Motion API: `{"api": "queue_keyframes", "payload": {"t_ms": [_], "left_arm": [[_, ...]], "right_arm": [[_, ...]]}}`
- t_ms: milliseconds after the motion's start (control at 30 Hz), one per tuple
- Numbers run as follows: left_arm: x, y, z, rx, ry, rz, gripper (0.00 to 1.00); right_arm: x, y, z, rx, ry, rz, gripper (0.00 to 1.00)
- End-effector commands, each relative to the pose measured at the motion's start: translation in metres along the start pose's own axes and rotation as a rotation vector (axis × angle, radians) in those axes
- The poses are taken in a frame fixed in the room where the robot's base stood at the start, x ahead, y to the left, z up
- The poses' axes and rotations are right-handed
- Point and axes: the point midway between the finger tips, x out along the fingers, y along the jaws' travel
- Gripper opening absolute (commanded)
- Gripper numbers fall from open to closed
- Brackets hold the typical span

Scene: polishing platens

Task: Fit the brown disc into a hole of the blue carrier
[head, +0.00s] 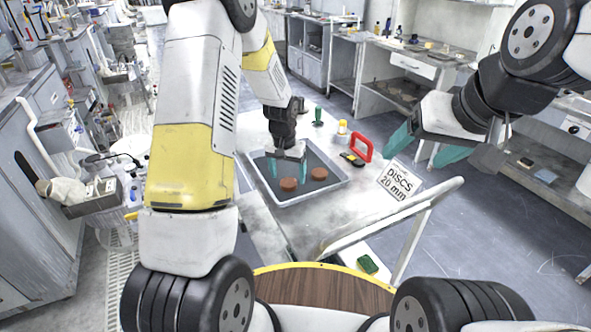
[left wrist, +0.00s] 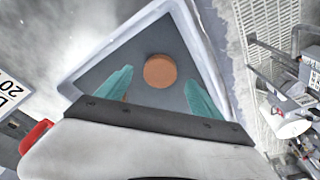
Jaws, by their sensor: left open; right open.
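Two brown discs lie apart on the dark blue-grey floor of a white-rimmed tray (head: 318,194): a near-left disc (head: 288,185) and a right disc (head: 319,174). My left gripper (head: 287,175) is open, its teal fingers pointing down over the tray at the near-left disc. In the left wrist view, one brown disc (left wrist: 160,71) shows between and just beyond the open fingers, not gripped. Contact with the fingers cannot be told. My right gripper (head: 426,147) is open and empty, in the air right of the tray. I cannot make out a blue carrier with holes.
A "DISCS 20 mm" sign (head: 399,181) stands right of the tray. Behind it are a red-framed item (head: 362,149), a yellow-topped bottle (head: 342,127) and a green-handled tool (head: 318,116). A pale rail (head: 395,219) crosses in front, near a green sponge (head: 367,264).

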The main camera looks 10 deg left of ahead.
Motion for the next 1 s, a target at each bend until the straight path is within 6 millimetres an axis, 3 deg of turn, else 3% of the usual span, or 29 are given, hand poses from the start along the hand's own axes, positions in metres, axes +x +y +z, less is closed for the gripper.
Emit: {"api": "queue_keyframes", "payload": {"t_ms": [200,433,800,1000], "left_arm": [[0.025,0.0,0.0,-0.001,-0.002,0.0,0.76],[0.026,0.0,0.0,-0.001,0.0,0.0,0.76],[0.026,0.0,0.0,0.0,0.0,0.0,0.05],[0.026,0.0,0.0,0.0,0.0,0.0,0.05]], "right_arm": [[0.0,0.0,0.0,0.0,0.0,0.0,0.75],[0.0,0.0,0.0,0.0,0.0,0.0,0.75],[0.0,0.0,0.0,0.0,0.0,0.0,0.75],[0.0,0.0,0.0,0.0,0.0,0.0,0.75]]}}
